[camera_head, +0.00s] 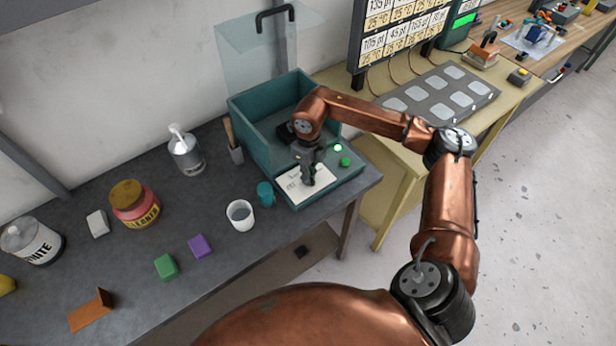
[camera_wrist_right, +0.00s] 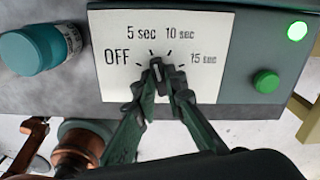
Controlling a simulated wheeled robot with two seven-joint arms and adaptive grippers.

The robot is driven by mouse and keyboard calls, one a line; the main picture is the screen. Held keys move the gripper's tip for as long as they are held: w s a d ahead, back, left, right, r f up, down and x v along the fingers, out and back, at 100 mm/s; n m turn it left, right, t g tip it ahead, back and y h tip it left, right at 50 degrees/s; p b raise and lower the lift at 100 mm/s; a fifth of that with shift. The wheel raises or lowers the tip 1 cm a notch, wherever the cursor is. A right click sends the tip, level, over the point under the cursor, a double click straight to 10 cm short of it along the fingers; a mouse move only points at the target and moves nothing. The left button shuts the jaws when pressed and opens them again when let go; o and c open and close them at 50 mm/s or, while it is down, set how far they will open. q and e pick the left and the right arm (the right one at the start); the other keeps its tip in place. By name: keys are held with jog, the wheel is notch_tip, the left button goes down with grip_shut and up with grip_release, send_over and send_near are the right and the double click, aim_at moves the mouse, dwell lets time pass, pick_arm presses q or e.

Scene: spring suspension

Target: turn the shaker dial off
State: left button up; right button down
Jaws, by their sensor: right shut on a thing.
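The shaker (camera_head: 262,150) is a teal box with an open top on the dark bench. Its front has a white dial plate (camera_head: 296,192) marked OFF, 5 sec, 10 sec and 15 sec, also seen in the right wrist view (camera_wrist_right: 115,85). My right gripper (camera_head: 308,180) reaches down to the plate. In the right wrist view its fingers (camera_wrist_right: 160,84) are shut on the small dark dial (camera_wrist_right: 156,72). The fingers partly cover the dial, and I cannot tell for sure which mark it points at. My left gripper is out of view.
A lit green lamp (camera_wrist_right: 297,31) and a green button (camera_wrist_right: 266,81) are right of the plate. A clear raised lid (camera_head: 262,55) stands behind the shaker.

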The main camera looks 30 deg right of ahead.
jog(key=n+b, duration=0.1)
jog(key=n, duration=0.4)
jog(key=shift+n+b, duration=0.3)
jog(key=shift+b, duration=0.05)
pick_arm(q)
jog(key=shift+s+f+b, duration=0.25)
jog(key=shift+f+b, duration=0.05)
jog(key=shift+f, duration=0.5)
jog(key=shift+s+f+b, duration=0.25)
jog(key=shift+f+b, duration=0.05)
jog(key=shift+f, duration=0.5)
pick_arm(e)
jog(key=shift+n, duration=2.2)
jog(key=c, duration=2)
grip_release()
notch_tip(320, 180, up, 12)
jog(key=shift+r, duration=0.1)
